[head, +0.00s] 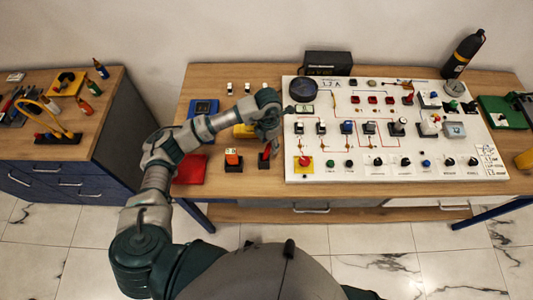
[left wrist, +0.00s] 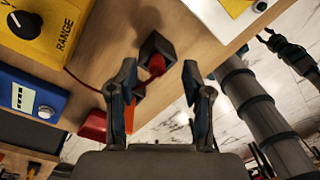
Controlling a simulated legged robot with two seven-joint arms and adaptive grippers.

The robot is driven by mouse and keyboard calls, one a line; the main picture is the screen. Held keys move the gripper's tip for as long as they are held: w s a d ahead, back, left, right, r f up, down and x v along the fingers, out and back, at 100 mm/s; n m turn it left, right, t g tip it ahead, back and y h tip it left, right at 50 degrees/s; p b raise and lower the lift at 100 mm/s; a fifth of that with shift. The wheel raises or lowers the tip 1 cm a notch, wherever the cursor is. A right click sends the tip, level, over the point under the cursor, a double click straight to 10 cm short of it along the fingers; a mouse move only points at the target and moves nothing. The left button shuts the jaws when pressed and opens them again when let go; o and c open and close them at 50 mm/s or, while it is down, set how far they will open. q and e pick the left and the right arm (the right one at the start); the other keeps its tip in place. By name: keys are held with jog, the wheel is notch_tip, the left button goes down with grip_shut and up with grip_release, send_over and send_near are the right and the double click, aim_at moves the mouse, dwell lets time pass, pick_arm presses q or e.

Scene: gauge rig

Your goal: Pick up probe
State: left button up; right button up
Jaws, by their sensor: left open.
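The probe (head: 265,154) is red and stands in a small black holder (head: 264,163) near the table's front edge, left of the white panel. In the left wrist view the red probe (left wrist: 157,65) rises from its black holder (left wrist: 159,47), with a red lead beside it. My left gripper (head: 270,142) is just above the probe in the head view, partly covering it. In the left wrist view my left gripper (left wrist: 159,80) is open, with the probe between its fingers but apart from both.
The white panel (head: 330,165) with switches and knobs stands close on the right. The yellow range meter (left wrist: 60,25) and blue meter (left wrist: 30,95) are nearby.

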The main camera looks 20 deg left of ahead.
aim_at(268, 149)
pick_arm(q)
jog(key=f, duration=0.2)
jog(key=f+p, duration=0.1)
jog(key=shift+s+a+f, duration=0.2)
jog(key=shift+f, duration=0.15)
jog(key=shift+a+f, duration=0.2)
jog(key=shift+f, duration=0.1)
jog(key=shift+d, duration=0.1)
grip_shut()
jog(key=shift+r, duration=0.15)
